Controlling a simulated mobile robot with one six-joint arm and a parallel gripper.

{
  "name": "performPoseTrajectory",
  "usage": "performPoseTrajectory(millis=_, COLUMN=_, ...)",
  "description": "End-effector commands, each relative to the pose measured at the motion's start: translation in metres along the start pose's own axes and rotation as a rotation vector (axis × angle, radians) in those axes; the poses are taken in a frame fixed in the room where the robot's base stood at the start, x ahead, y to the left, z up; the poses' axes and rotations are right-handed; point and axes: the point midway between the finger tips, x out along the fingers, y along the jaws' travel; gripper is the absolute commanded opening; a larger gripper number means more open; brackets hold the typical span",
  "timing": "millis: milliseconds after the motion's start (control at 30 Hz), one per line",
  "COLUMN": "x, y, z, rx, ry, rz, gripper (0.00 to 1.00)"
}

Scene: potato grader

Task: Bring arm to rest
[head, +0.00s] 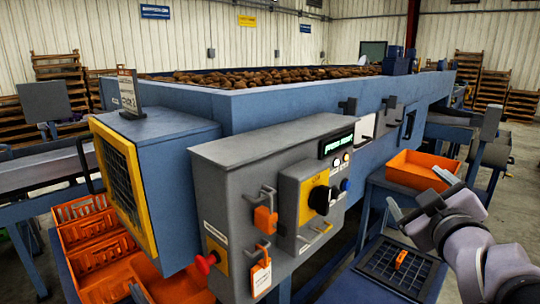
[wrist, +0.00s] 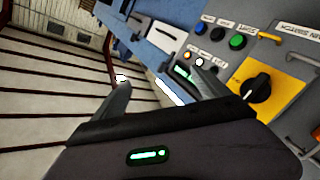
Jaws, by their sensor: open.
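My gripper (head: 418,190) is at the right of the head view, raised in front of the grader, beside the orange bin. Its two fingers are spread apart with nothing between them. In the wrist view my gripper (wrist: 158,80) also shows open and empty. The grey control box (head: 245,165) of the grader stands to the left of my gripper, clear of it. The box carries a black rotary knob on a yellow plate (head: 306,200), which also shows in the wrist view as the black knob (wrist: 257,88).
An orange bin (head: 421,168) sits on a blue stand close by my gripper. A dark grid tray (head: 397,273) with a small orange item lies below. Orange crates (head: 95,240) stand at left. Two orange padlock-like tags (head: 264,220) hang on the control box.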

Motion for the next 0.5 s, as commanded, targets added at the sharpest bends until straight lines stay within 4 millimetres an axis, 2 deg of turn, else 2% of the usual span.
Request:
performPoseTrajectory(millis=67, x=-0.028, y=-0.027, z=0.014, rx=0.223, ry=-0.165, rz=-0.022, gripper=0.85)
performPoseTrajectory(millis=167, x=-0.079, y=-0.086, z=0.04, rx=0.522, ry=-0.408, rz=-0.11, gripper=0.85)
performPoseTrajectory(millis=200, x=-0.101, y=-0.111, z=0.047, rx=0.622, ry=-0.497, rz=-0.157, gripper=0.85)
performPoseTrajectory(millis=300, x=-0.156, y=-0.169, z=0.054, rx=0.816, ry=-0.69, rz=-0.281, gripper=0.85)
performPoseTrajectory(millis=400, x=-0.201, y=-0.21, z=0.053, rx=0.937, ry=-0.834, rz=-0.388, gripper=0.85)
performPoseTrajectory(millis=500, x=-0.23, y=-0.233, z=0.05, rx=1.001, ry=-0.922, rz=-0.457, gripper=0.85)
